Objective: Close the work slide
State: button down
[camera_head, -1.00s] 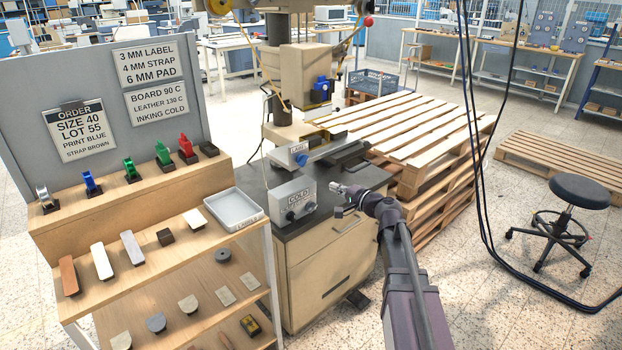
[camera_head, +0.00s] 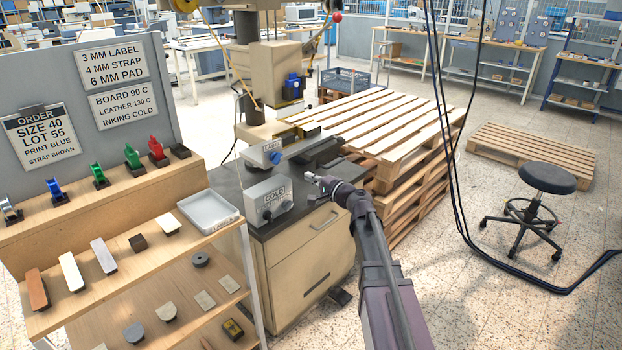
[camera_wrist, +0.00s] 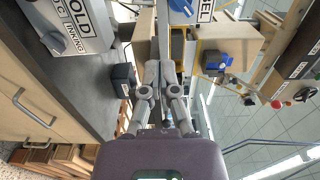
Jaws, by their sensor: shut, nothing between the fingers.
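The stamping press (camera_head: 265,75) stands on a dark bench top over a beige cabinet. At its foot is a beige block with a LABEL plate and blue knob (camera_head: 265,154). A dark, flat slide-like part (camera_head: 318,152) sticks out to the right beside it; I take this for the work slide, but cannot tell how far open it is. My gripper (camera_head: 310,178) is shut and empty, in front of this part and right of the COLD box. In the wrist view my gripper's fingers (camera_wrist: 160,72) are together, pointing towards the press; contact is not clear.
A shelf with stamps and a grey tray (camera_head: 208,211) stands left. Stacked pallets (camera_head: 400,125) stand behind right. Cables hang right, near a stool (camera_head: 547,180).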

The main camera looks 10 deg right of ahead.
aim_at(252, 147)
jog(key=x, duration=1.2)
jog(key=x, duration=1.7)
jog(key=shift+w+a+f, duration=0.1)
jog(key=shift+w, duration=0.05)
jog(key=shift+w+a, duration=0.1)
jog(key=shift+a, duration=0.1)
